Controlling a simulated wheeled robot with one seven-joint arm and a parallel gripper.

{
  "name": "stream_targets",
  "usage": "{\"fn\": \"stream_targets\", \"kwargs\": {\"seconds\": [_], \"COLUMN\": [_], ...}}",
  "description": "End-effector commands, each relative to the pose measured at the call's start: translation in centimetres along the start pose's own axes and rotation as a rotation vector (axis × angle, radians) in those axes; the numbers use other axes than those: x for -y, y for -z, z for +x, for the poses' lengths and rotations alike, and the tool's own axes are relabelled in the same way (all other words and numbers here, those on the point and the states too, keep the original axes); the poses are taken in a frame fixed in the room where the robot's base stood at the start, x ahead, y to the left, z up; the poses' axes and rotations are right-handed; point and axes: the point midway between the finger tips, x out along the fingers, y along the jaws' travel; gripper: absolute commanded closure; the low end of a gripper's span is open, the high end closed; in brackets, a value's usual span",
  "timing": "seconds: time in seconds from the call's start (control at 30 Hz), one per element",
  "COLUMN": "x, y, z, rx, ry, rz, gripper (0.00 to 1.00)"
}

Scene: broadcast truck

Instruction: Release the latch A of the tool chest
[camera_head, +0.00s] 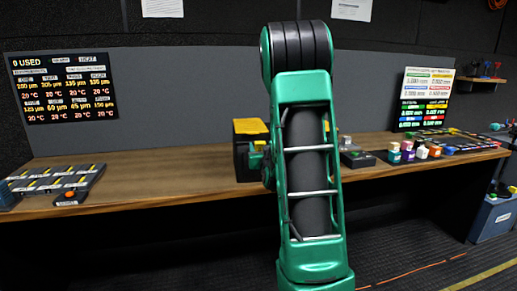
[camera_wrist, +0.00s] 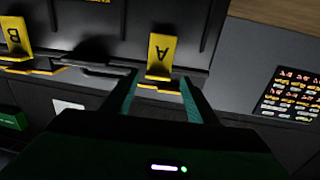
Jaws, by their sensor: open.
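The tool chest (camera_head: 243,165) is a black box with yellow on top, standing on the wooden bench, partly hidden behind my green arm. In the wrist view its dark wall (camera_wrist: 115,18) fills the top. Latch A (camera_wrist: 160,52) is a yellow tab marked with an upside-down A, with a yellow piece at its base. My gripper (camera_wrist: 158,77) is open, its two teal-lined fingers on either side of latch A's lower end. I cannot tell whether the fingers touch it. Latch B (camera_wrist: 15,38), also yellow, is at the left. In the head view my gripper is mostly hidden by the arm.
A black handle (camera_wrist: 90,69) lies between the two latches. On the bench (camera_head: 165,175), a tray of labelled parts (camera_head: 55,180) is at the left, and a dark box (camera_head: 357,158) and small coloured bottles (camera_head: 408,151) are to the right. The bench between tray and chest is clear.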

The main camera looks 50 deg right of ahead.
Motion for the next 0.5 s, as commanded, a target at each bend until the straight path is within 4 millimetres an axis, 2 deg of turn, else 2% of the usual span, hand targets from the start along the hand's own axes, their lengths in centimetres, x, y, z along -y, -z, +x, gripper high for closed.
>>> {"fn": "stream_targets", "kwargs": {"seconds": [0.2,0.5], "x": [0.0,-0.1], "y": [-0.1,0.0], "z": [1.8,2.0], "rx": [0.001,0.000], "ry": [0.000,0.000], "rz": [0.000,0.000], "gripper": [0.47,0.47]}}
